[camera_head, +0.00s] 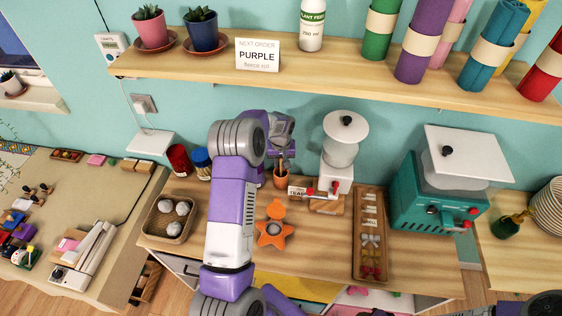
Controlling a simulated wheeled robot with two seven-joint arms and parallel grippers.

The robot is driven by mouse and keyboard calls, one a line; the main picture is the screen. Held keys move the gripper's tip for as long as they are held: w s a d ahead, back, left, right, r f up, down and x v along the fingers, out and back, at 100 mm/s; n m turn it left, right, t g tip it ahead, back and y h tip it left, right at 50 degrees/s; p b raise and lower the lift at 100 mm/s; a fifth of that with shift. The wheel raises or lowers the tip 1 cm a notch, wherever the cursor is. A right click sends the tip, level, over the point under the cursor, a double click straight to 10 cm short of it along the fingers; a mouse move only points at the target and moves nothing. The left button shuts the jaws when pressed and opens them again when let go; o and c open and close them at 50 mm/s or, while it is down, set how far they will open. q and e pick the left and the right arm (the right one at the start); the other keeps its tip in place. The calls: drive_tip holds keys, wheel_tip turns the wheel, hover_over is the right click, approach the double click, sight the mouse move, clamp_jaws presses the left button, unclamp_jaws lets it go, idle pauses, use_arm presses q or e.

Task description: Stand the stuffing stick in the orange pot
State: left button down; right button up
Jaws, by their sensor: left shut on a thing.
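My left gripper (282,149) is at the back of the wooden worktop, in front of the blue wall, with its arm reaching up from the bottom of the view. It is shut on the stuffing stick (282,164), a thin brownish piece that shows just below the fingers. The small orange pot (281,180) stands on the worktop directly beneath. The stick's lower end is at the pot's mouth; I cannot tell whether it is inside the pot or just above it. Most of the stick is hidden by the gripper and the pot. My right gripper is not in view.
A white-topped machine (343,150) stands right of the pot, with a teal machine (440,197) farther right. An orange star-shaped thing (274,233) lies in front. A wicker basket (153,223) with pale balls and a long wooden tray (357,264) flank it. A shelf (340,76) overhangs behind.

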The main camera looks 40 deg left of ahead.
use_arm(q)
drive_tip(key=shift+f, duration=0.2)
drive_tip(key=c, duration=0.9)
unclamp_jaws()
drive_tip(key=shift+c, duration=0.2)
drive_tip(key=shift+r, duration=0.15)
drive_tip(key=r, duration=0.7)
drive_tip(key=shift+s+d+r, duration=0.25)
drive_tip(key=shift+s+r, duration=0.05)
drive_tip(key=shift+r, duration=0.05)
